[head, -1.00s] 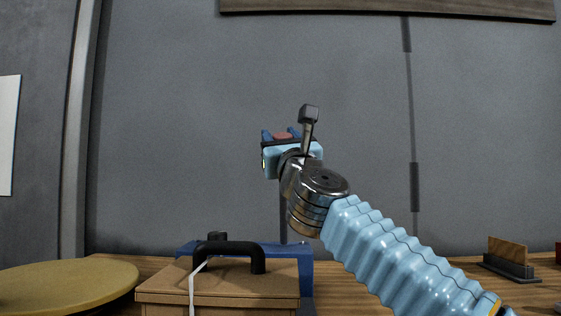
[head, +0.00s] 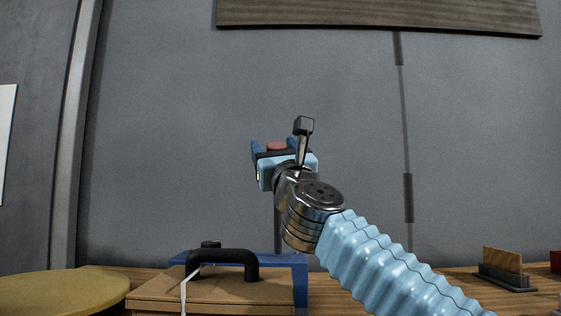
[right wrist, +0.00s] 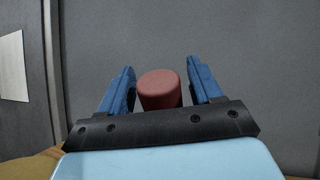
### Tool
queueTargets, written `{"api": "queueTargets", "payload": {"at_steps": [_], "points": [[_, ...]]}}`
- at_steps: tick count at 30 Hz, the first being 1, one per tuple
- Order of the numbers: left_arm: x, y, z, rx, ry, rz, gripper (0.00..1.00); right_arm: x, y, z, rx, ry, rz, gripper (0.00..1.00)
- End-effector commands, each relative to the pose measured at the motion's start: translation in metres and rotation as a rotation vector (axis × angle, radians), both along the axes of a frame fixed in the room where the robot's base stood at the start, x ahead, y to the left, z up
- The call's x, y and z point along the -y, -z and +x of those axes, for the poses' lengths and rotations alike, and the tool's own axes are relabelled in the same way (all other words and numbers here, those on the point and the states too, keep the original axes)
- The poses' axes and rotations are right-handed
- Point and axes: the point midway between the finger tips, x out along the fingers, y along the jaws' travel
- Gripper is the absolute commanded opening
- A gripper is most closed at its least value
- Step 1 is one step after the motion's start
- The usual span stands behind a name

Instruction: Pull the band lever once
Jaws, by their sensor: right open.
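The band lever has a dull red knob (head: 277,146) on top of a thin dark upright rod (head: 278,232). The rod rises from behind the blue housing (head: 301,282) on the table. My right gripper (head: 276,147) is open at the knob, with its blue fingers on either side. In the right wrist view the knob (right wrist: 159,89) stands between the two fingers of the gripper (right wrist: 163,88). Gaps show on both sides of it, so the fingers are not closed on it. The gripper body hides the upper rod. My left gripper is not in view.
A brown box (head: 215,289) with a black handle (head: 222,256) stands in front of the housing. A round yellowish board (head: 62,292) lies at left. A wooden block in a dark holder (head: 504,270) stands at right. The grey wall (head: 180,130) is behind.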

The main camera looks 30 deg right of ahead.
Motion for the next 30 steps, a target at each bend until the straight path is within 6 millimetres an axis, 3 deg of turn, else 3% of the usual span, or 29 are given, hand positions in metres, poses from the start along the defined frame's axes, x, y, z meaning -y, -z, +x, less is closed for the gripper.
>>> {"api": "queueTargets", "payload": {"at_steps": [7,15,21,30], "points": [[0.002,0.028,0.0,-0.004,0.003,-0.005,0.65,-0.01,0.033,-0.043,0.003,-0.001,0.0,0.65],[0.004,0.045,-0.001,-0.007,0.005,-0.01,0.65,-0.022,0.064,-0.091,0.002,-0.001,-0.001,0.65],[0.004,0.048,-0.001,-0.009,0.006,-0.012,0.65,-0.025,0.073,-0.107,0.001,0.0,0.0,0.65],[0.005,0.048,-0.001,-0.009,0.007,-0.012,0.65,-0.026,0.073,-0.108,0.001,0.0,0.0,0.65]]}}
